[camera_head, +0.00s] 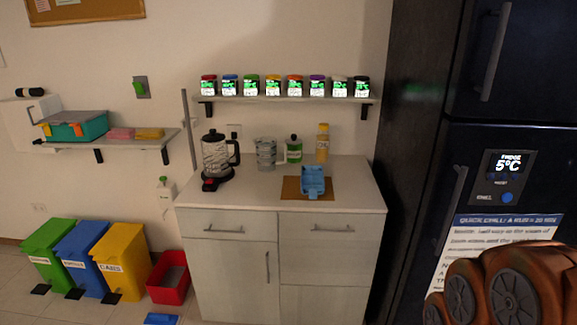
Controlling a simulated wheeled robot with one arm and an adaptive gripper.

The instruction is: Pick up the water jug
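The water jug (266,153) is a clear, greyish pitcher standing upright on the white counter (250,190). It stands between a black-and-glass kettle (216,155) on its left and a green-labelled bottle (294,150) on its right. A part of my own arm fills the bottom right corner, in front of the fridge. My gripper and its fingertips are not in view. Nothing is seen touching the jug.
Several jars line the shelf (285,99) above. The dark fridge (415,150) borders the right. Bins and a red crate (168,290) stand left.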

